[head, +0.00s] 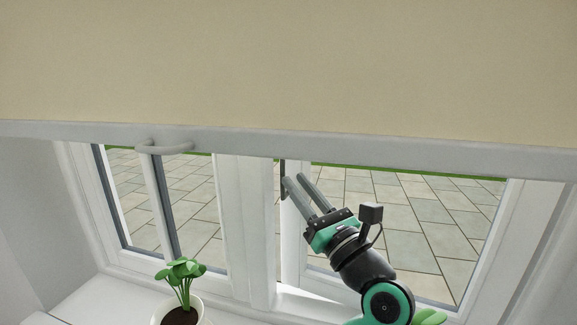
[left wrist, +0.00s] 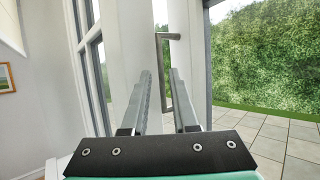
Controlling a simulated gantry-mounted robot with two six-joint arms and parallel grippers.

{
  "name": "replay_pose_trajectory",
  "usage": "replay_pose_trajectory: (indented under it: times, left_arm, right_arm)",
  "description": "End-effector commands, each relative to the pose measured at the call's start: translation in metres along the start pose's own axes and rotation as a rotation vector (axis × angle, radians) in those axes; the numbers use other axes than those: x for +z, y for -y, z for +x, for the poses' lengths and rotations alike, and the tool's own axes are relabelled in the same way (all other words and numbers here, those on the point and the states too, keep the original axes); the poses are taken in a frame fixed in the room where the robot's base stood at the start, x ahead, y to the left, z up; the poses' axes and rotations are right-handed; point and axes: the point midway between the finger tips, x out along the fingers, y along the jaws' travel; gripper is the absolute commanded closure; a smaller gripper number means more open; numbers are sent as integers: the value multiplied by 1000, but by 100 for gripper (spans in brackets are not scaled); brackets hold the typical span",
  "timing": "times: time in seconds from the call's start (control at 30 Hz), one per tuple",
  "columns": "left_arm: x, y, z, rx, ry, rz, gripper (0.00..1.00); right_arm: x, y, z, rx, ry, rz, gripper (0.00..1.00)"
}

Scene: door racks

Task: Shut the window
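The window has white frames, with a left pane (head: 185,200) and a right section (head: 390,220) showing paving outside. In the left wrist view, a white frame member (left wrist: 125,40) carries a grey handle (left wrist: 165,38), with open-looking space and a hedge to its right. In the head view, a thin dark upright part (head: 283,178) shows by the central post. My left gripper (head: 297,180) is open, its fingertips close to that part. In the left wrist view the fingers (left wrist: 160,75) are apart, with the handle beyond and between them; contact is unclear. My right gripper is out of view.
A beige panel, perhaps a blind (head: 290,65), covers the top of the head view above a pale rail (head: 400,150). A grey loop (head: 165,147) shows at this rail on the left. A potted green plant (head: 181,272) stands on the white sill.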

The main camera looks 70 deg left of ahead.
Motion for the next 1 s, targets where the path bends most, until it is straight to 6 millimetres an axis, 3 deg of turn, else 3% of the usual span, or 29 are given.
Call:
replay_pose_trajectory:
  times: [0.1, 0.3, 0.57, 0.7, 1.0]
  left_arm:
    - [2, -1, 25, 3, 0, 0, 73]
    - [1, 0, 43, 0, 0, -1, 73]
    - [0, 0, 44, -1, 1, -1, 75]
    - [0, 0, 44, -1, 1, -1, 100]
    - [0, 0, 44, -1, 1, -1, 100]
  right_arm:
    - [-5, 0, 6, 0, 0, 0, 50]
    - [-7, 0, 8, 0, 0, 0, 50]
    - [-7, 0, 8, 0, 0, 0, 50]
    - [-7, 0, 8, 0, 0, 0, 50]
    - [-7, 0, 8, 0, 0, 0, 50]
